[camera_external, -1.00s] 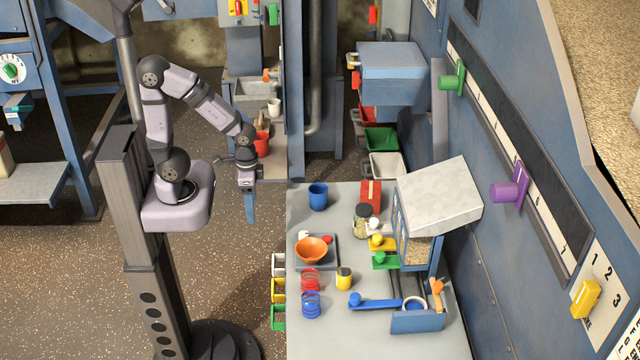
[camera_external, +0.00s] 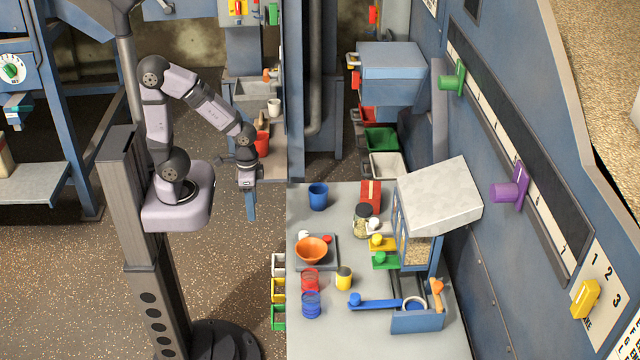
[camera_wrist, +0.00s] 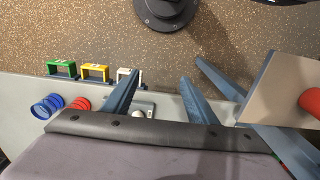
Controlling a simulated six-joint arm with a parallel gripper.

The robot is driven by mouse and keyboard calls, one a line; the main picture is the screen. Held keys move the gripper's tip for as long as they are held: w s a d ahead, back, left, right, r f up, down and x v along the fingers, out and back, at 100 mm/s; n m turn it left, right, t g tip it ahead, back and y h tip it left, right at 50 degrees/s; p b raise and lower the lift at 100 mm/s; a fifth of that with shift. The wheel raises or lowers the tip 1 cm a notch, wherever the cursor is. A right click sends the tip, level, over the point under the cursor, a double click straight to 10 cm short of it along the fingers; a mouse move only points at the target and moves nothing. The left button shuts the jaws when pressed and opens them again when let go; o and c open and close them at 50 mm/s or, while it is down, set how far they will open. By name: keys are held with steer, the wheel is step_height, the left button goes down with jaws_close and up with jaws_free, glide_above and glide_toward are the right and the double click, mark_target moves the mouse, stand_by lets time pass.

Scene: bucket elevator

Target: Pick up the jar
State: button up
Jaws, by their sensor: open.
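A clear glass jar (camera_external: 362,221) with a dark lid and pale yellowish contents stands upright on the grey table, just left of the blue-framed hopper. My gripper (camera_external: 250,208) hangs pointing down off the table's left edge, well apart from both jars. In the wrist view my gripper (camera_wrist: 159,82) has its two blue fingers spread with nothing between them. I cannot make out the glass jar in the wrist view.
The hopper (camera_external: 440,193) overhangs the right side.

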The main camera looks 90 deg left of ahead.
steer(key=w+a+f+t+b, duration=0.3)
steer(key=w+a, duration=0.1)
steer(key=w, duration=0.5)
step_height(320, 180, up, 6)
steer(key=m+t+h+b, duration=0.4)
steer(key=t+h+b, duration=0.2)
steer(key=t+b, duration=0.75)
glide_above(358, 207)
steer(key=s+p, duration=0.1)
steer(key=shift+w+a+f+b, duration=0.15)
steer(key=shift+w+f, duration=0.1)
steer(key=shift+f, duration=1.7)
steer(key=shift+w+d+f+b, duration=0.1)
steer(key=shift+w+f+b, duration=0.1)
steer(key=shift+f, duration=1.75)
steer(key=shift+w, duration=0.1)
steer(key=p+x, duration=0.1)
steer(key=x, duration=0.5)
steer(key=shift+r, duration=0.1)
